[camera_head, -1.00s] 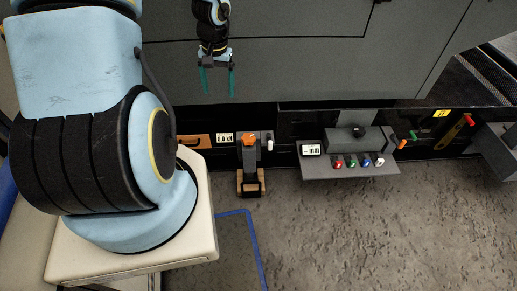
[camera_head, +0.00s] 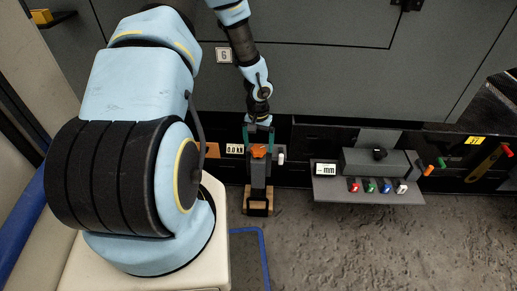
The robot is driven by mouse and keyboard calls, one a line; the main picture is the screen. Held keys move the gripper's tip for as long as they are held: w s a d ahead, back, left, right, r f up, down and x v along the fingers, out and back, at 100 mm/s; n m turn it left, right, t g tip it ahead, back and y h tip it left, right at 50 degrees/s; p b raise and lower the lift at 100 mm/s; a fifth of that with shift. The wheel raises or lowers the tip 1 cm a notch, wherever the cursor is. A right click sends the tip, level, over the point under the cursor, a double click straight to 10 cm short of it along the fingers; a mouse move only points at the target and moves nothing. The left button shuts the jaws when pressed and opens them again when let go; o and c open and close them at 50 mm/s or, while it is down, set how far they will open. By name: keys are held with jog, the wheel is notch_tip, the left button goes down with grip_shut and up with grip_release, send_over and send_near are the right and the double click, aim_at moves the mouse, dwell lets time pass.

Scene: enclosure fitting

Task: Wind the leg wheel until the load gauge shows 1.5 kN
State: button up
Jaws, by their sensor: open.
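The leg wheel (camera_head: 258,152) is a small orange piece on top of a dark upright leg (camera_head: 258,178) that stands on a brown block at the floor. The load gauge (camera_head: 234,148) is a small white display just left of the wheel. Its right edge is partly covered and its digits are too small to read surely.
A white-tipped part (camera_head: 281,157) stands close right of the wheel. A large grey panel (camera_head: 330,80) rises behind. The floor (camera_head: 380,250) in front is clear.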

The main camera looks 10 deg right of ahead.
jog(key=shift+f, duration=0.85)
jog(key=c, duration=1.4)
